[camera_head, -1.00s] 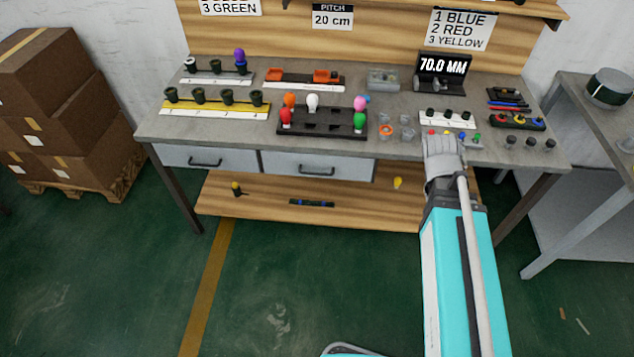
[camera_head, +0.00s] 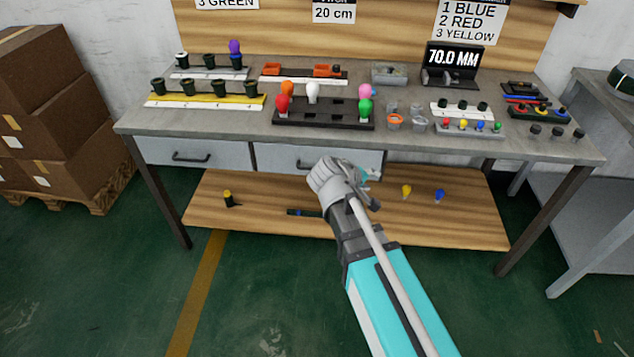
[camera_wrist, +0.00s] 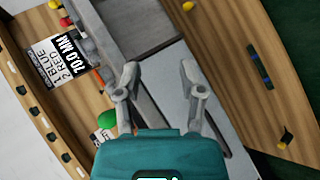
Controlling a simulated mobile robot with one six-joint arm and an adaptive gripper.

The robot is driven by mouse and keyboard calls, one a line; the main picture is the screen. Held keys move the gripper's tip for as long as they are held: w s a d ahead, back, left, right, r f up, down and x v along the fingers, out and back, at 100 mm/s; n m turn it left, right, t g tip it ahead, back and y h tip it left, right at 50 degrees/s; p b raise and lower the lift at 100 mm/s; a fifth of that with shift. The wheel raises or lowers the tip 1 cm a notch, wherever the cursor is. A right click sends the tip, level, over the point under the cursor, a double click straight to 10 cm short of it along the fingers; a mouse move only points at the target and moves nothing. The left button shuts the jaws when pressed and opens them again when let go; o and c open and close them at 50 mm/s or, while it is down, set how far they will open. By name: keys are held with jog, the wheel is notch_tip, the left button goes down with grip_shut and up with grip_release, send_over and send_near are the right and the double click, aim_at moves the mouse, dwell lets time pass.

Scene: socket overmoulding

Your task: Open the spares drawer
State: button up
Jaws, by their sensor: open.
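Two grey drawers hang under the workbench top; no label shows which holds spares. The left drawer (camera_head: 225,155) is shut, with a dark bar handle (camera_head: 190,158). The right drawer (camera_head: 270,156) also looks shut; my wrist hides most of its handle (camera_head: 299,163). My gripper (camera_head: 370,184) is in front of the right drawer's right part, mostly hidden behind my wrist in the head view. In the wrist view its two fingers (camera_wrist: 158,74) are spread and empty, with a pale grey surface beyond them. I cannot tell whether they touch it.
The workbench top (camera_head: 150,123) above carries a black bulb tray (camera_head: 322,121), a yellow-edged socket strip (camera_head: 205,101) and other small parts. A lower wooden shelf (camera_head: 270,205) holds loose bulbs and a dark bar. Floor in front is clear. Boxes (camera_head: 55,110) stand at left.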

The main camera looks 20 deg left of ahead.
jog(key=s+a+f+n+t+y+b, duration=0.1)
jog(key=s+a+f+n+t+b, duration=0.1)
jog(key=a+b, duration=0.4)
jog(key=s+a+f+n+t+y+b, duration=0.2)
jog(key=a+b, duration=0.4)
jog(key=a, duration=0.8)
notch_tip(320, 180, down, 2)
jog(key=s+n+t, duration=0.1)
jog(key=n+t, duration=0.1)
jog(key=shift+s+a+n, duration=0.15)
jog(key=shift+s+n, duration=0.05)
jog(key=shift+n, duration=0.1)
jog(key=shift+w+f, duration=0.1)
jog(key=shift+w, duration=0.1)
jog(key=b+x, duration=0.2)
jog(key=x, duration=1.1)
jog(key=shift+w+b, duration=0.3)
grip_shut()
